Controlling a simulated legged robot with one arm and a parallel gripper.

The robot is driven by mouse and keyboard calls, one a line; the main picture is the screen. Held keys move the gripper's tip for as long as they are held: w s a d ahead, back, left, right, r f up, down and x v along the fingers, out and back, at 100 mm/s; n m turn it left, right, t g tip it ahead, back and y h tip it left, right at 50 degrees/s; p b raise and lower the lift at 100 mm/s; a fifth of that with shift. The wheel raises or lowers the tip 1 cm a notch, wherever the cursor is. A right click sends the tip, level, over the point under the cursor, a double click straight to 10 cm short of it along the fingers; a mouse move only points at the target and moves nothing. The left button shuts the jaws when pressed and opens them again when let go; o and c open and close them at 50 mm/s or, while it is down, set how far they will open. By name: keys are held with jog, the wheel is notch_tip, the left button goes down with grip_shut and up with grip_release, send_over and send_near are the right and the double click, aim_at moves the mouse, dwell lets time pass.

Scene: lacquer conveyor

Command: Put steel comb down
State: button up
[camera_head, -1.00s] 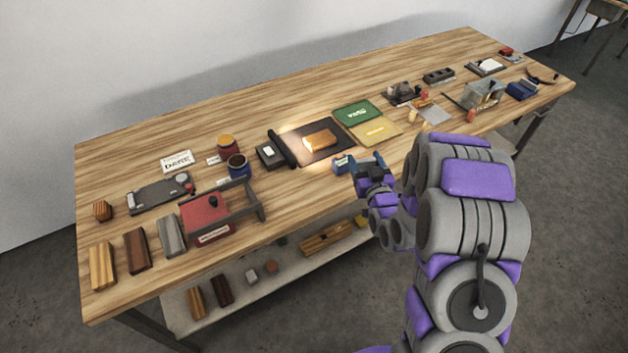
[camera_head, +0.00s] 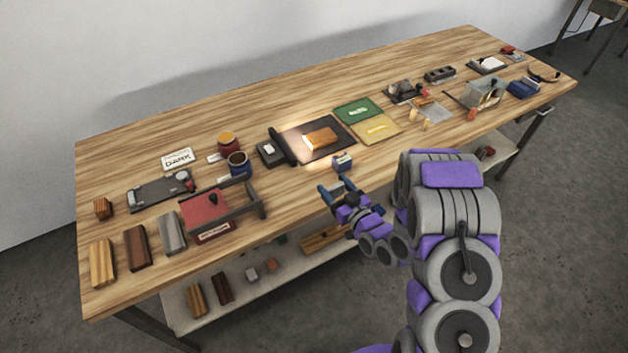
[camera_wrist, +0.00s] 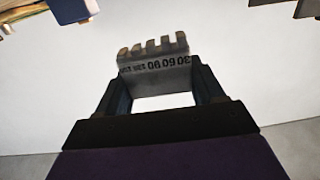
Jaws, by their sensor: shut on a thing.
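The steel comb (camera_wrist: 155,62) is a grey plate with short blunt teeth and printed numbers, seen in the wrist view. My gripper (camera_wrist: 158,75) is shut on it, with a dark finger at each end. The teeth point away from my palm. In the head view my gripper (camera_head: 340,192) hangs at the front edge of the wooden bench (camera_head: 290,85).
A lit dark mat (camera_head: 340,138) with a wooden block, green and yellow trays (camera_head: 376,129), a blue pot (camera_head: 238,166) and a red-topped stand (camera_head: 203,211) are nearby. A lower shelf (camera_head: 235,293) holds several blocks.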

jog(key=w+a+f, duration=0.1)
jog(key=w, duration=0.1)
jog(key=w+a+f+b, duration=0.1)
jog(key=w+a+f, duration=0.2)
jog(key=w+a, duration=0.1)
jog(key=w, duration=0.1)
jog(key=shift+a+f, duration=0.1)
jog(key=shift+f, duration=0.15)
jog(key=shift+w+a+f+b, duration=0.5)
jog(key=shift+w+a+f, duration=0.35)
jog(key=shift+w+f, duration=0.25)
jog(key=shift+r, duration=0.2)
jog(key=shift+f, duration=0.3)
jog(key=o, duration=1.1)
jog(key=shift+d, duration=0.15)
jog(key=p+v, duration=0.3)
jog(key=v, duration=1.4)
jog(key=shift+d, duration=0.3)
